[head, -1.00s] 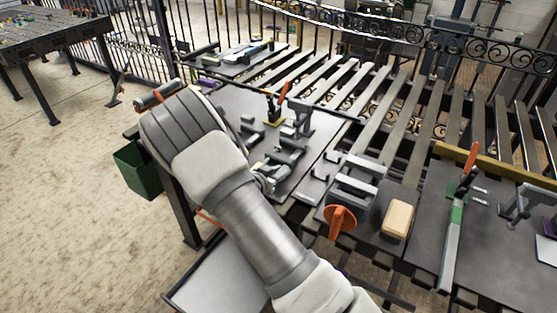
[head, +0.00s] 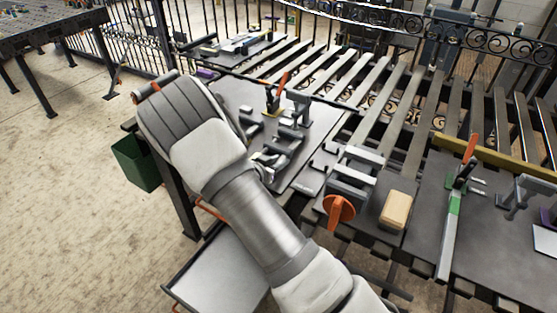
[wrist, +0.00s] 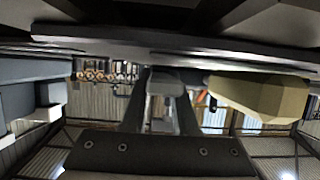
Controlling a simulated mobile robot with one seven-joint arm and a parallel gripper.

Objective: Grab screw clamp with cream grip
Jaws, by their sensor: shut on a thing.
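In the wrist view a screw clamp with a cream grip (wrist: 262,95) lies across the jaws, its cream grip out to the right. My gripper (wrist: 163,88) is shut on this clamp, with a grey part of it between the two dark fingers. In the head view my arm's wrist covers the fingers and most of what they hold, near the left edge of the bench. I cannot make out the cream grip in the head view.
The slatted bench holds a clamp with an orange knob (head: 339,210), a tan block (head: 397,210) and a long green-and-orange clamp (head: 453,215). Several grey clamps lie on a dark plate (head: 228,92).

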